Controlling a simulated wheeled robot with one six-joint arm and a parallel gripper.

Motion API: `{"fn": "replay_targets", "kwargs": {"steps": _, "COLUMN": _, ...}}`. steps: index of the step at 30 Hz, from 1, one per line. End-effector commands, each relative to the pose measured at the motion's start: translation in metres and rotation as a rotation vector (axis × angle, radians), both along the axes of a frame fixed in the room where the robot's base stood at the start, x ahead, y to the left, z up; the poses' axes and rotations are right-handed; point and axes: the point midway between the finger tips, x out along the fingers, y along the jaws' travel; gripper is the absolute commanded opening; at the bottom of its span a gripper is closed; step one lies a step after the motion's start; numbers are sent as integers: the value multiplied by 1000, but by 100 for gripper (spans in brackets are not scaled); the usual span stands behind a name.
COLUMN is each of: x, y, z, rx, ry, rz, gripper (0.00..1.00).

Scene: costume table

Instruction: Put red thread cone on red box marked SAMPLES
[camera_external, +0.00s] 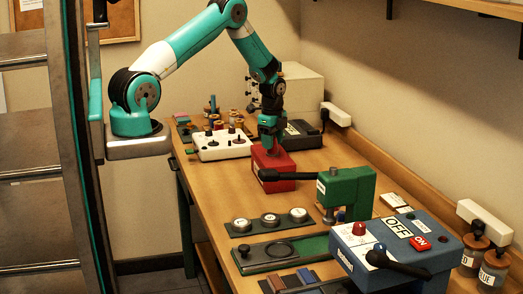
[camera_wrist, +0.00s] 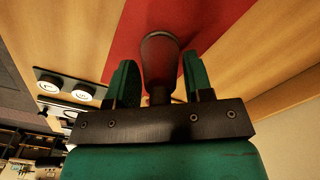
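My gripper (camera_external: 269,140) points down over a red box (camera_external: 287,162) on the table. In the wrist view my two green fingers (camera_wrist: 158,82) are apart, with a dark rounded knob or handle (camera_wrist: 160,48) between them in the picture. Whether they touch it cannot be told. Red surface (camera_wrist: 215,22) shows behind it. A black lever handle (camera_external: 290,176) runs along the near side of the red box. No SAMPLES lettering is legible. I cannot make out a red thread cone for certain; small spools (camera_external: 212,107) stand at the back.
A white panel with knobs (camera_external: 222,147) is left of the red box. A green press-like block (camera_external: 347,190) stands to its right. Round weights (camera_external: 270,219) and a blue switch box (camera_external: 395,250) are nearer. The wood between red box and weights is clear.

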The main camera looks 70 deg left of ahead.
Motion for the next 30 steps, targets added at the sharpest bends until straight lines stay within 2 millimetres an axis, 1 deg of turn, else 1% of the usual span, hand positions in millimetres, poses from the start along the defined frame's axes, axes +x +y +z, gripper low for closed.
{"fn": "replay_targets", "kwargs": {"steps": 1, "x": 0, "y": 0, "z": 0, "rx": 0, "ry": 0, "rz": 0, "gripper": 59}}
{"fn": "replay_targets", "kwargs": {"steps": 2, "x": 0, "y": 0, "z": 0, "rx": 0, "ry": 0, "rz": 0, "gripper": 64}}
{"fn": "replay_targets", "kwargs": {"steps": 9, "x": 0, "y": 0, "z": 1, "rx": 0, "ry": 0, "rz": 0, "gripper": 64}}
{"fn": "replay_targets", "kwargs": {"steps": 14, "x": 1, "y": 1, "z": 9, "rx": 2, "ry": -4, "rz": 0, "gripper": 64}}
{"fn": "replay_targets", "kwargs": {"steps": 17, "x": 1, "y": 0, "z": 23, "rx": 3, "ry": -5, "rz": 0, "gripper": 64}}
{"fn": "replay_targets", "kwargs": {"steps": 24, "x": 1, "y": 0, "z": 76, "rx": 3, "ry": -6, "rz": 0, "gripper": 64}}
{"fn": "replay_targets", "kwargs": {"steps": 27, "x": 0, "y": 0, "z": 95, "rx": 2, "ry": -5, "rz": 0, "gripper": 64}}
{"fn": "replay_targets", "kwargs": {"steps": 30, "x": 1, "y": 0, "z": 110, "rx": 1, "ry": -3, "rz": 0, "gripper": 64}}
